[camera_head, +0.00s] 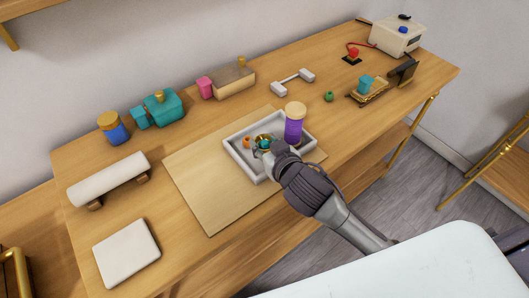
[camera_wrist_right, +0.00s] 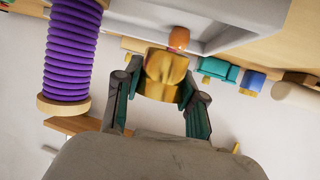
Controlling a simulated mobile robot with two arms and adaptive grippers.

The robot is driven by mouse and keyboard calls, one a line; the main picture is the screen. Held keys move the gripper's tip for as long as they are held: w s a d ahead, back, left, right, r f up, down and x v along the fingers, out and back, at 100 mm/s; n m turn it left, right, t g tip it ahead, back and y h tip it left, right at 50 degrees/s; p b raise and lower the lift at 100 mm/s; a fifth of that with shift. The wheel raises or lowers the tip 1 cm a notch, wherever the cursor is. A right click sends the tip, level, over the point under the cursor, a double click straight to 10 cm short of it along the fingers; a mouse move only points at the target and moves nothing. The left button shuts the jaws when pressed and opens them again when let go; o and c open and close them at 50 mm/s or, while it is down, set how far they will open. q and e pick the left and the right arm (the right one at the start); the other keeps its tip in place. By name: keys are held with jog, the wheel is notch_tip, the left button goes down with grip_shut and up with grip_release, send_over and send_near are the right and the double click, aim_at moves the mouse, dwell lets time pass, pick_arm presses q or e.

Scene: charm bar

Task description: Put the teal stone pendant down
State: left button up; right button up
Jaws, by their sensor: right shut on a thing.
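My right gripper (camera_head: 265,146) reaches into the grey tray (camera_head: 237,163) on the table. It is shut on a gold piece with teal showing beside it, which I take as the teal stone pendant (camera_wrist_right: 165,72). In the right wrist view the gold part sits between the two fingers (camera_wrist_right: 163,92); teal shows along the fingers, and I cannot tell stone from finger pad there. Whether the pendant touches the tray floor is hidden. My left gripper is not in view.
An orange bead (camera_head: 247,142) lies in the tray beside the gripper. A purple spool (camera_head: 294,125) stands upright just right of it, also in the wrist view (camera_wrist_right: 73,50). A tan mat (camera_head: 205,190) is bare left of the tray.

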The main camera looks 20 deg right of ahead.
jog(key=shift+w+f, duration=0.1)
jog(key=shift+f, duration=1.95)
jog(key=shift+f, duration=0.1)
jog(key=o, duration=1.2)
jog(key=shift+c, duration=0.2)
jog(key=shift+r, duration=0.2)
jog(key=b+v, duration=0.1)
jog(key=v, duration=0.9)
jog(key=shift+s+f, duration=0.1)
jog(key=shift+s, duration=0.2)
jog(key=shift+v, duration=0.75)
